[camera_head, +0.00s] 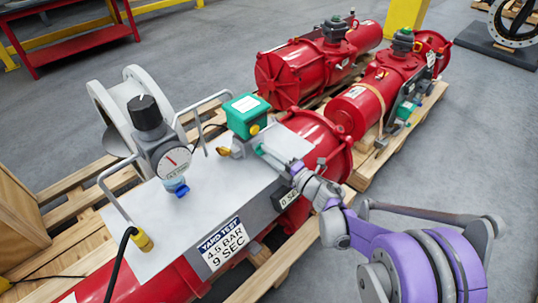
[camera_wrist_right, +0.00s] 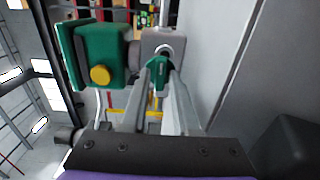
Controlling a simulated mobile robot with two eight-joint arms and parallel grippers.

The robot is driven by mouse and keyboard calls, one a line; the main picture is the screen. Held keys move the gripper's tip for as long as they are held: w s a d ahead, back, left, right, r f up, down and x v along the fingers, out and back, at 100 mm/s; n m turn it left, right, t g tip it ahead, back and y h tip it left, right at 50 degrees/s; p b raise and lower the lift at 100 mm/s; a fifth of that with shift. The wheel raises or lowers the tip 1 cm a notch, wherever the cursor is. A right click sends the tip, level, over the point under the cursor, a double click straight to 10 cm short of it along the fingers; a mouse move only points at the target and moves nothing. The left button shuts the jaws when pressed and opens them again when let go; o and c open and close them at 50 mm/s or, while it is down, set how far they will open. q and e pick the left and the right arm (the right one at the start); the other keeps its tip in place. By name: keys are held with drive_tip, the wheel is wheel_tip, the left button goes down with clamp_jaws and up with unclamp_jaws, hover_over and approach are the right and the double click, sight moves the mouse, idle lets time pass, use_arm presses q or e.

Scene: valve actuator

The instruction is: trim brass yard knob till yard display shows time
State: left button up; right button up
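A grey valve fitting (camera_head: 238,149) with a small brass-coloured part (camera_head: 223,151) stands on the plate beside a green box (camera_head: 246,113). The box carries a yellow knob (camera_head: 254,129); box (camera_wrist_right: 104,52) and knob (camera_wrist_right: 100,75) also show in the right wrist view. My right gripper (camera_head: 262,150) points at the fitting from the right. In the right wrist view its fingertips (camera_wrist_right: 160,72) meet a green piece before the grey fitting (camera_wrist_right: 160,42); whether they grip anything is unclear. The display (camera_head: 290,198) reads about "0 SEC", partly covered by my arm. My left gripper is out of view.
A sign (camera_head: 222,244) reads "YARD TEST 4.5 BAR 9 SEC". A gauge (camera_head: 172,161) with a black knob (camera_head: 145,112) and metal handles stand left on the plate. Other red actuators (camera_head: 300,70) lie on pallets behind.

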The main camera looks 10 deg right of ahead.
clamp_jaws()
